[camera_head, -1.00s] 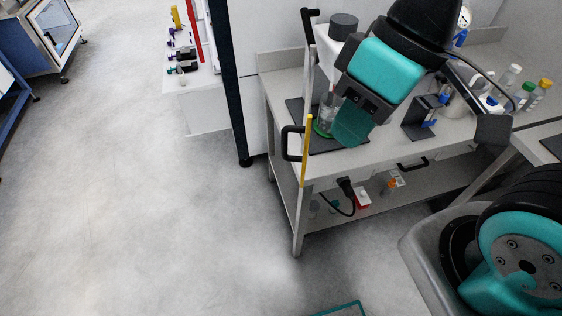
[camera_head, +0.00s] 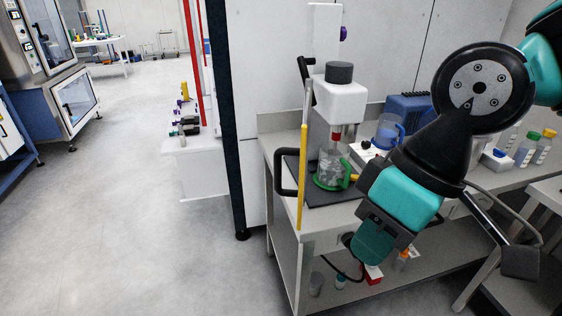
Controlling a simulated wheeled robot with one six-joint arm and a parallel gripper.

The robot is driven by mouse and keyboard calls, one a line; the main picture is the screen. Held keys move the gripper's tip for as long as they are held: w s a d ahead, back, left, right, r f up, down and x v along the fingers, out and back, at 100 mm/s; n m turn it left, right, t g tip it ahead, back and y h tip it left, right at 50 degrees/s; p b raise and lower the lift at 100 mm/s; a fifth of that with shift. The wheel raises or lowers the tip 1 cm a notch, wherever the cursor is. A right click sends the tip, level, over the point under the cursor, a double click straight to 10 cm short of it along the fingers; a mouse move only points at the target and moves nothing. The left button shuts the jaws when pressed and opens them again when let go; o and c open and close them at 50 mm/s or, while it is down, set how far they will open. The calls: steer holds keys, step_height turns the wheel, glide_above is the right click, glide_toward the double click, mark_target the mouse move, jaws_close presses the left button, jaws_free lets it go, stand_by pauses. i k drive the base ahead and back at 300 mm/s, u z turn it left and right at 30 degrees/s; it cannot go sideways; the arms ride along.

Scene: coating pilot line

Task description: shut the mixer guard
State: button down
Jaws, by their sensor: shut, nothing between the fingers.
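The mixer (camera_head: 341,101) stands on the bench, with a white head and a dark grey cap. Below its head is a glass beaker (camera_head: 330,162) in a green holder. The mixer guard (camera_head: 303,178) is seen nearly edge-on to the left of the mixer, with a yellow edge strip. It stands open, leaving the beaker exposed on the side facing me. A black bow handle (camera_head: 279,172) sticks out from its left side. My gripper (camera_head: 370,249) is shut and empty, pointing down in front of the bench's front edge, right of the guard and apart from it.
The bench (camera_head: 281,212) has a lower shelf with small bottles and a red box. A blue-handled jug (camera_head: 388,131), a blue box (camera_head: 408,107) and capped bottles (camera_head: 527,150) stand to the right. A dark post (camera_head: 228,130) rises left of the bench. The floor at left is clear.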

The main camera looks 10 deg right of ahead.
mark_target(301, 152)
steer(key=z, duration=0.85)
steer(key=k, duration=0.6)
steer(key=u, duration=1)
steer(key=i, duration=1)
